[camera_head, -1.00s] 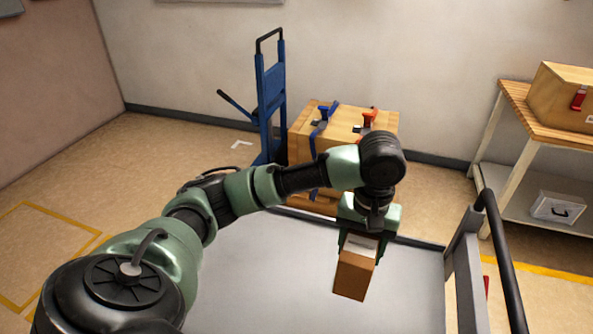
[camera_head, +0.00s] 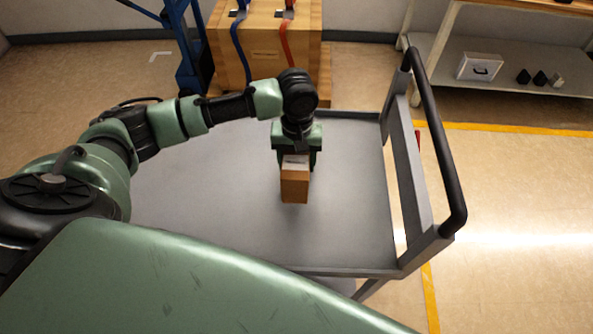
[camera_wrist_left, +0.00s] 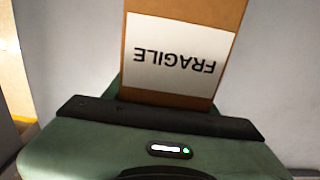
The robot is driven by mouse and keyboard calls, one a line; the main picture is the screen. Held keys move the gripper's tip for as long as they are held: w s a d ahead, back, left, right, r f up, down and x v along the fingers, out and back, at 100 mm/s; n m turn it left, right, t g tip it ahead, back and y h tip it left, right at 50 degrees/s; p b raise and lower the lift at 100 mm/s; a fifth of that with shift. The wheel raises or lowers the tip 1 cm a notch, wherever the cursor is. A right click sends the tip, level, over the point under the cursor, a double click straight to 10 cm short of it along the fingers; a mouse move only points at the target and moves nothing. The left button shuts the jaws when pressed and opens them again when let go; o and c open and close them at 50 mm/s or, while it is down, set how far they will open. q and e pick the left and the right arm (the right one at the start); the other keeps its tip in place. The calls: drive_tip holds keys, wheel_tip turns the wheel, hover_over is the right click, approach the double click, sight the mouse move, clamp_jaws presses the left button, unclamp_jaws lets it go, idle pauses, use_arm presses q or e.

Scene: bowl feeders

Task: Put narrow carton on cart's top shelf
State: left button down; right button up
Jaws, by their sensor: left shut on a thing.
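The narrow carton (camera_head: 294,187) is a small brown box with a white label on its upper face. In the left wrist view the carton (camera_wrist_left: 180,85) fills the upper middle, and its label reads FRAGILE, upside down. My left gripper (camera_head: 296,157) is shut on the carton and points down over the cart's grey top shelf (camera_head: 230,225). I cannot tell whether the carton's bottom touches the shelf. The cart's black handle (camera_head: 440,150) is at the right end. My right gripper is not in view.
The shelf around the carton is bare, with a low raised rim. A large wooden crate (camera_head: 264,50) with blue and red straps stands behind the cart, beside a blue hand truck (camera_head: 187,45). A workbench (camera_head: 505,60) stands at the back right.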

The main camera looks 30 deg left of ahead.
sight(297, 156)
use_arm(q)
drive_tip(key=shift+f, duration=2.2)
drive_tip(key=shift+c, duration=2.4)
unclamp_jaws()
drive_tip(key=shift+f, duration=0.1)
wheel_tip(297, 156, up, 12)
drive_tip(key=shift+r, duration=0.1)
